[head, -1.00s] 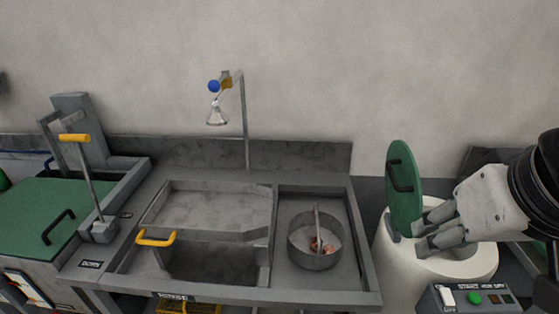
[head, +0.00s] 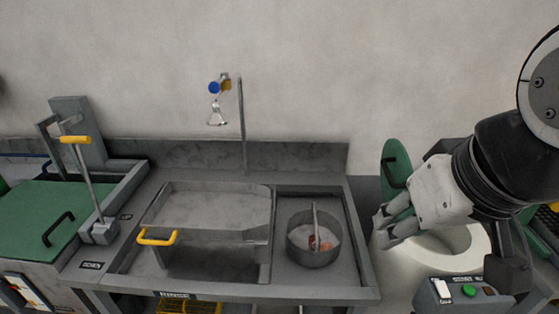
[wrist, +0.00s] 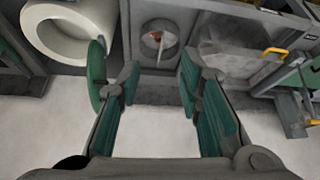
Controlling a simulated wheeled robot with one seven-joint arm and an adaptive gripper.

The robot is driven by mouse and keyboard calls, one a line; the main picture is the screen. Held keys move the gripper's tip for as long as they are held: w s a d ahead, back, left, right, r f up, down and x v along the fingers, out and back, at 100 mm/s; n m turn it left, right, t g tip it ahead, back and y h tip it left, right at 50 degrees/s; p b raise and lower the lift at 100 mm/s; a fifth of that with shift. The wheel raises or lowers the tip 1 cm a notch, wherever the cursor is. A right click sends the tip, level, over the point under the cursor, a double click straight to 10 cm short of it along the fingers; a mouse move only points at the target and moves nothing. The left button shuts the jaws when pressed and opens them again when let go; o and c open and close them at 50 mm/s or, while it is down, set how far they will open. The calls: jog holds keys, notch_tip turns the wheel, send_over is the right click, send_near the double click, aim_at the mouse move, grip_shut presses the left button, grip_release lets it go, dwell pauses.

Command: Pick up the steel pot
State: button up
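The steel pot (head: 314,248) is a round grey pot standing upright on the right-hand section of the sink counter. Copper-coloured pieces and a thin upright rod show inside it. The pot also shows in the wrist view (wrist: 149,50), between and beyond my fingers. My gripper (head: 386,226) is to the right of the pot and apart from it, in front of the green lid. In the wrist view my gripper (wrist: 158,80) has its two green-padded fingers spread wide with nothing between them.
A white cylindrical vessel (head: 466,245) with a raised green lid (head: 394,165) stands right of the counter. A control box with a green button (head: 468,291) is in front of it. The sink basin (head: 215,262) with a yellow handle (head: 157,237) lies left of the pot. A tap stands behind.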

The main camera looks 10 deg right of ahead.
jog(key=shift+o, duration=0.2)
jog(key=w+a+n+t+y, duration=0.15)
jog(key=w+a, duration=0.25)
jog(key=w, duration=0.4)
jog(key=w+a+n+y, duration=0.1)
jog(key=w+a+y, duration=0.1)
jog(key=w+a, duration=0.45)
jog(key=m+g+h+b, duration=0.2)
jog(key=m+h+b, duration=0.1)
jog(key=h, duration=0.4)
send_over(315, 219)
jog(key=s+a, duration=0.3)
jog(key=s, duration=0.4)
notch_tip(315, 219, down, 28)
jog(key=shift+y, duration=0.25)
jog(key=shift+w+r+b+x, duration=0.15)
jog(key=shift+w+x, duration=0.1)
jog(key=shift+x, duration=2)
jog(key=shift+w+r+b+x, duration=0.1)
jog(key=shift+w+x, duration=0.1)
jog(key=shift+x, duration=2.05)
jog(key=shift+w+r+b+x, duration=0.15)
jog(key=shift+w+x, duration=0.1)
jog(key=shift+x, duration=2)
jog(key=shift+a+f, duration=0.1)
grip_shut()
